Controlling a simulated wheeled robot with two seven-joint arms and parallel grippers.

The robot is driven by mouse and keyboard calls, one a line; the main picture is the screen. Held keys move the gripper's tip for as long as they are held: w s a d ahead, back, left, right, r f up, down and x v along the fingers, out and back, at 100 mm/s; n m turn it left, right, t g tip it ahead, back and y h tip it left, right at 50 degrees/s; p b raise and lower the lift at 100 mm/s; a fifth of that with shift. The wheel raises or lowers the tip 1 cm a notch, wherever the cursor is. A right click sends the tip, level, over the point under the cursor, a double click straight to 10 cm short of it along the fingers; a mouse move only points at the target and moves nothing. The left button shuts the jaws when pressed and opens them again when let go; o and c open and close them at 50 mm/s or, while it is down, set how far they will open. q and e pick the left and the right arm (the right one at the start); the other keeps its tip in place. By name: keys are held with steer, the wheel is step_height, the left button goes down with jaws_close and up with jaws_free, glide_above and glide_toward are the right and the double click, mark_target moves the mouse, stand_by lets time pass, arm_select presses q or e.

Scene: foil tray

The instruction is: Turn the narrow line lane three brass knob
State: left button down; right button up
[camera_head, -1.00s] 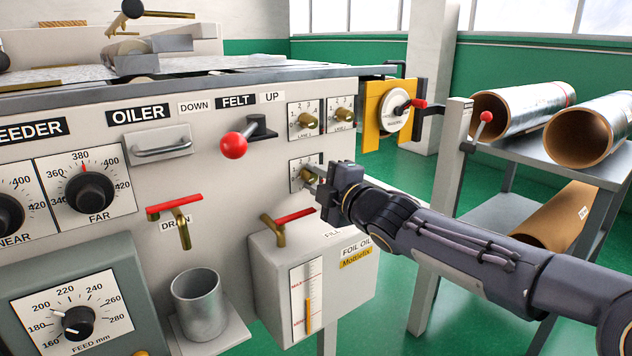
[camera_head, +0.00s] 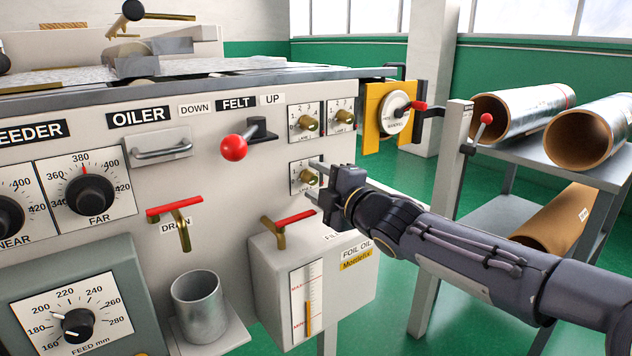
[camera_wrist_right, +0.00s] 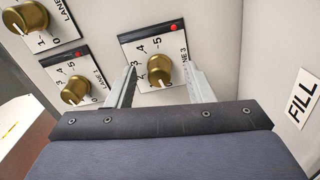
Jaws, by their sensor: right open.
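The lane three brass knob (camera_head: 307,178) sits on a small white numbered plate (camera_head: 296,186), below the other two lane plates. In the right wrist view the brass knob (camera_wrist_right: 159,69) lies between the finger tips, with its LANE 3 label to the right. My right gripper (camera_head: 316,181) is open at the knob, one finger above and one below it in the head view. In the wrist view a gap shows between the knob and each finger of the gripper (camera_wrist_right: 160,72). The exact knob reading is unclear. My left gripper is out of view.
The lane one knob (camera_head: 307,124) and lane two knob (camera_head: 345,117) are just above. The foil oil box (camera_head: 275,265) with its red-handled fill tap (camera_head: 291,217) stands below my right gripper. A yellow bracket with a dial (camera_head: 396,112) is to the upper right.

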steer(key=p+v, duration=0.1)
steer(key=v, duration=0.6)
steer(key=shift+d, duration=0.1)
steer(key=s+d+f+m+g+h, duration=0.1)
steer(key=s+d+f+m+h, duration=0.35)
steer(key=d+m, duration=0.3)
steer(key=s+d+f+m+g+h, duration=0.1)
steer(key=s+d+f+m+h, duration=0.4)
steer(key=d, duration=0.4)
steer(key=s+f+m+g+y, duration=0.15)
steer(key=s+f+m, duration=0.25)
steer(key=s, duration=0.4)
steer(key=s+f+m+g, duration=0.3)
steer(key=s+f+m, duration=0.2)
steer(key=s, duration=0.3)
steer(key=s+f+m+g+y, duration=0.1)
steer(key=s+f+m+g, duration=0.25)
steer(key=s, duration=0.35)
step_height(320, 180, up, 34)
steer(key=t+p, duration=0.1)
steer(key=p, duration=3.3)
steer(key=shift+a, duration=0.25)
